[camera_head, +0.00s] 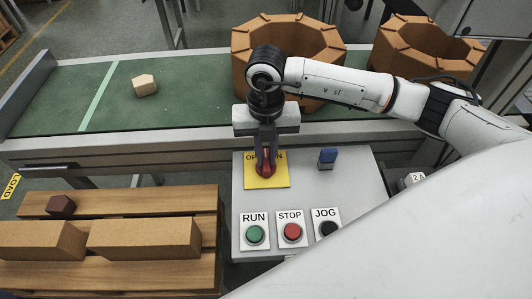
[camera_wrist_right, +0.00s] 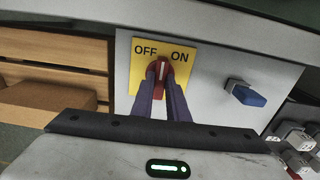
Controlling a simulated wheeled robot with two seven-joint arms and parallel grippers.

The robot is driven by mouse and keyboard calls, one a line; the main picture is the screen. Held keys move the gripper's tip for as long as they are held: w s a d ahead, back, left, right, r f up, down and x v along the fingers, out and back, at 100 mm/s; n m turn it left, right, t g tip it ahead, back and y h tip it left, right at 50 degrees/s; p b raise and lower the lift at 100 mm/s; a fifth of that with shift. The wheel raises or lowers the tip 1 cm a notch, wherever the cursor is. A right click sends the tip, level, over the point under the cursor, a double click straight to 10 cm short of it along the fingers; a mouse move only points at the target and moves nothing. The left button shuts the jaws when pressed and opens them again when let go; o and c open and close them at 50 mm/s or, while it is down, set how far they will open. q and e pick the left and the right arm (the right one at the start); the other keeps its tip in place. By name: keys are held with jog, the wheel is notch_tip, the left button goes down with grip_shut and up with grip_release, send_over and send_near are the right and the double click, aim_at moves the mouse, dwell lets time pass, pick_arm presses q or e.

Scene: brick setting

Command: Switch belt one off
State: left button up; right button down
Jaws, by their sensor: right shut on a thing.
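The red rotary switch (camera_head: 264,168) sits on a yellow plate (camera_head: 281,180) on the grey control panel. In the right wrist view the red switch (camera_wrist_right: 161,72) lies below and between the words OFF, at left, and ON, at right. Its white mark stands close to upright, between the two words. My right gripper (camera_head: 265,160) comes down from above, its two fingers shut on the red switch from either side; they also show in the right wrist view (camera_wrist_right: 161,88). The fingers hide part of the switch and of the lettering in the head view. My left gripper is out of view.
Green RUN (camera_head: 255,233), red STOP (camera_head: 292,231) and dark JOG (camera_head: 328,228) buttons lie nearer on the panel. A blue switch (camera_head: 328,156) is to the right. Behind runs a green belt (camera_head: 45,112) bearing a pale block (camera_head: 145,85). Bricks (camera_head: 143,238) lie at left.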

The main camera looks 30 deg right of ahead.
jog(key=shift+f+n+b, duration=0.15)
jog(key=shift+n+b, duration=1.15)
jog(key=shift+n, duration=0.2)
jog(key=n+b, duration=0.2)
jog(key=n, duration=0.1)
jog(key=shift+n+b, duration=0.75)
jog(key=shift+n, duration=0.25)
jog(key=shift+n+b, duration=0.3)
jog(key=shift+n, duration=0.2)
jog(key=shift+r, duration=0.2)
jog(key=c, duration=1.7)
grip_release()
